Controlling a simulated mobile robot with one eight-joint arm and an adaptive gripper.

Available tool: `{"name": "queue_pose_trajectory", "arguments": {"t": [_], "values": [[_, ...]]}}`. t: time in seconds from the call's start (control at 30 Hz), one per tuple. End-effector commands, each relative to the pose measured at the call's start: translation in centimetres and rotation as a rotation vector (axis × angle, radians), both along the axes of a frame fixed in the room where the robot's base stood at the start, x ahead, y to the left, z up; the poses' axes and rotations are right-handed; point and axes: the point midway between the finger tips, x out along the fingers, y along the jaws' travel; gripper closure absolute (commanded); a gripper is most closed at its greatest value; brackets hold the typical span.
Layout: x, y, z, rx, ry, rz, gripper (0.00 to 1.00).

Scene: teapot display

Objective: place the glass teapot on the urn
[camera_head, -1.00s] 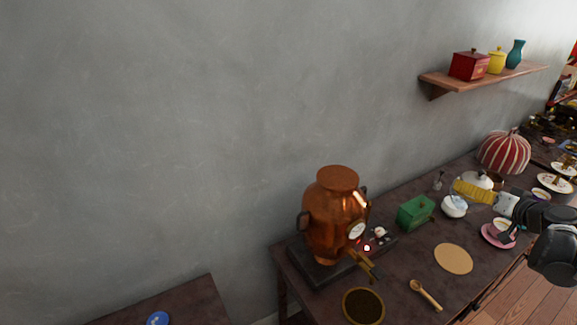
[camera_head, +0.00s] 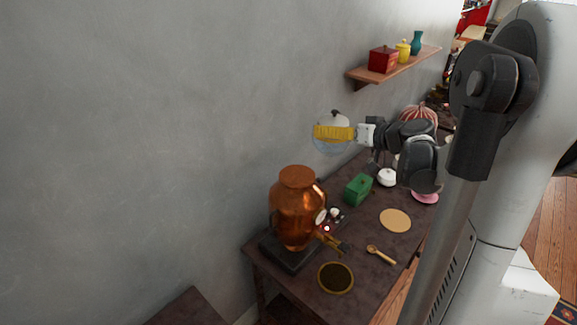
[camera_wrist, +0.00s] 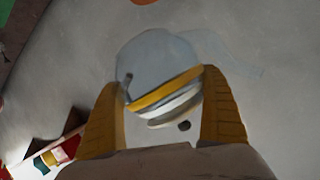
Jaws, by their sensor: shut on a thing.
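The copper urn (camera_head: 297,212) stands upright on a dark base at the left end of the dark table, with a flat round top (camera_head: 297,175), a gauge and a tap. My gripper (camera_head: 334,133), with yellow fingers, is shut on the glass teapot (camera_head: 330,147) and holds it in the air above and to the right of the urn, apart from it. The teapot is clear, with a whitish lid and dark knob. In the wrist view the teapot (camera_wrist: 160,62) sits between both yellow fingers (camera_wrist: 162,108); its lower parts are hard to make out.
On the table (camera_head: 362,228) are a green box (camera_head: 358,190), a white pot (camera_head: 387,178), a tan round mat (camera_head: 395,220), a wooden spoon (camera_head: 380,255) and a dark round dish (camera_head: 335,278). A wall shelf (camera_head: 395,66) holds a red box and yellow and teal vessels.

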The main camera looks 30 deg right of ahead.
Motion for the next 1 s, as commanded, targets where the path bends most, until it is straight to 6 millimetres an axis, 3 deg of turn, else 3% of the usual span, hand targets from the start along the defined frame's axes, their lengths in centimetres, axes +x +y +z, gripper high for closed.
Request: {"name": "queue_pose_trajectory", "arguments": {"t": [0.2, 0.4, 0.6, 0.83, 1.0], "values": [[2.6, 4.7, -3.3, -0.001, -0.001, 0.006, 0.51], [4.3, 7.6, -5.3, 0.000, 0.000, 0.003, 0.51], [4.7, 8.2, -6.2, -0.001, 0.000, 0.000, 0.51], [4.7, 8.2, -9.5, 0.000, 0.000, 0.000, 0.51], [4.7, 8.2, -9.7, 0.000, 0.000, 0.001, 0.51]]}}
